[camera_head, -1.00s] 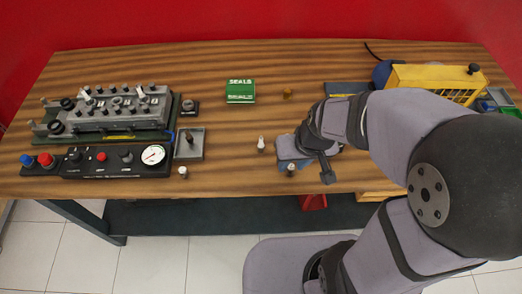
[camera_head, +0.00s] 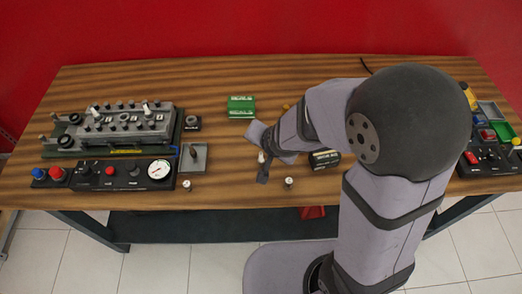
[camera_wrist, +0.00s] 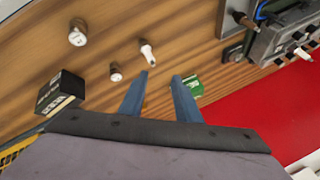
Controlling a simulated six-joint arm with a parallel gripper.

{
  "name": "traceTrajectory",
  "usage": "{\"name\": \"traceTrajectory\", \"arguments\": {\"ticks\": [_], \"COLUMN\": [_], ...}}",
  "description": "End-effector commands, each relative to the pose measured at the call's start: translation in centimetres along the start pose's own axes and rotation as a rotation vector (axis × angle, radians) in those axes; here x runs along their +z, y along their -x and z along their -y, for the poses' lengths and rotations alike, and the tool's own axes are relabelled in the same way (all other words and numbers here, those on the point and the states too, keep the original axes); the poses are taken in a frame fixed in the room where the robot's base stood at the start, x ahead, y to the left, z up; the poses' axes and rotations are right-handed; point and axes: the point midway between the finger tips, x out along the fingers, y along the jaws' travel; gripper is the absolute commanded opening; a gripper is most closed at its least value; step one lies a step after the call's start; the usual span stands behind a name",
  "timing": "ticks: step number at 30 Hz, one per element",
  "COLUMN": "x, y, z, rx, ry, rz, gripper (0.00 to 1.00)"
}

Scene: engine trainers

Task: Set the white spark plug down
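A white spark plug (camera_wrist: 148,53) is on the table just beyond the tip of one finger in the wrist view. In the head view a white plug (camera_head: 262,157) shows beside my gripper, partly covered. My gripper (camera_wrist: 163,74) is open, its two blue fingers apart with nothing between them. Two more pale plug-like pieces stand nearby: one toward the front (camera_wrist: 77,36) and one closer to the fingers (camera_wrist: 115,72). The front one also shows in the head view (camera_head: 289,183). I cannot tell the contact between the white plug and the finger.
A dark box (camera_wrist: 60,92) stands right of my gripper in the head view (camera_head: 325,159). At left are a grey tray (camera_head: 202,163), a gauge panel (camera_head: 110,174) and an engine block (camera_head: 125,128). Bare wood lies between tray and gripper.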

Motion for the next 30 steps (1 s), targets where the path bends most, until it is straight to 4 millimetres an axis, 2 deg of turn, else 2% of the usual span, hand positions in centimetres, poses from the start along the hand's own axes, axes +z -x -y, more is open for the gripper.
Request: {"name": "traceTrajectory", "arguments": {"ticks": [1,3,6,9,11,15,18,24,30], "x": [-0.5,-1.4,-2.5,-3.0,-2.7,-0.9,0.3,1.7,2.3], "y": [0.4,0.2,0.3,0.1,-0.7,-3.2,-4.0,-4.3,-4.2], "z": [1.8,3.6,5.6,6.4,5.8,2.4,0.7,-1.2,-1.8], "rx": [-0.023,-0.061,-0.112,-0.148,-0.152,-0.113,-0.088,-0.062,-0.054], "ry": [-0.030,-0.085,-0.150,-0.169,-0.129,0.106,0.277,0.502,0.600], "rz": [-0.040,-0.114,-0.223,-0.337,-0.402,-0.528,-0.595,-0.680,-0.716], "gripper": [0.30,0.30,0.30,0.30,0.30,0.30,0.30,0.30,0.30]}}
